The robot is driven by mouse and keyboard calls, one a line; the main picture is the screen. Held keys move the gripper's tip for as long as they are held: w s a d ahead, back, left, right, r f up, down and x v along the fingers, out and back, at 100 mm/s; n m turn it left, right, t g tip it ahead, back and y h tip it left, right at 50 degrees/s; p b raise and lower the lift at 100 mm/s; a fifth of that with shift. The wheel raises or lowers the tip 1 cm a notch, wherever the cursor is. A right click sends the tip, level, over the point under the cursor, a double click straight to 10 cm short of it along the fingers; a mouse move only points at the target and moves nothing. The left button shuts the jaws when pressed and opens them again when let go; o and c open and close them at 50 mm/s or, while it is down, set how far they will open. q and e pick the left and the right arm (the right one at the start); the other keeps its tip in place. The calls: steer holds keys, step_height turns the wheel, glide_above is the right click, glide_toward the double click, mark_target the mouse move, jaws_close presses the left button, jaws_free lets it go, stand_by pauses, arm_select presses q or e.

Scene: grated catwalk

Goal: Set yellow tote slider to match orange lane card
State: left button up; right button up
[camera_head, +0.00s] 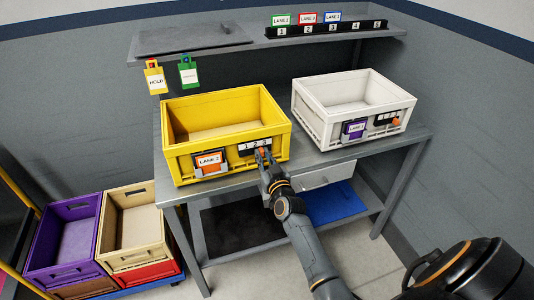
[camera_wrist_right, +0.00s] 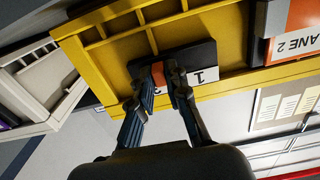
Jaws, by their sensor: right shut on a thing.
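The yellow tote (camera_head: 190,130) stands on the grey bench. An orange card (camera_head: 210,161) reading LANE 2 is in the holder on its front left; the card also shows in the right wrist view (camera_wrist_right: 298,42). Right of it is a slider plate (camera_head: 247,149) marked 1 2 3. My right gripper (camera_head: 263,156) is at the plate's right part, shut on the orange slider knob (camera_head: 262,150). The fingers hide much of the knob and the 2 in the right wrist view, where the 1 (camera_wrist_right: 208,75) shows clear. My left gripper is not in view.
A white tote (camera_head: 335,130) with a purple card (camera_head: 355,129) stands to the right. HOLD (camera_head: 155,80) and green (camera_head: 188,73) tags hang from the shelf (camera_head: 220,55).

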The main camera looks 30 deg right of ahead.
steer(key=shift+w+a, duration=0.2)
steer(key=shift+a, duration=0.55)
stand_by(0.4)
steer(key=o, duration=0.6)
steer(key=p+v, duration=0.4)
steer(key=v, duration=0.3)
stand_by(0.6)
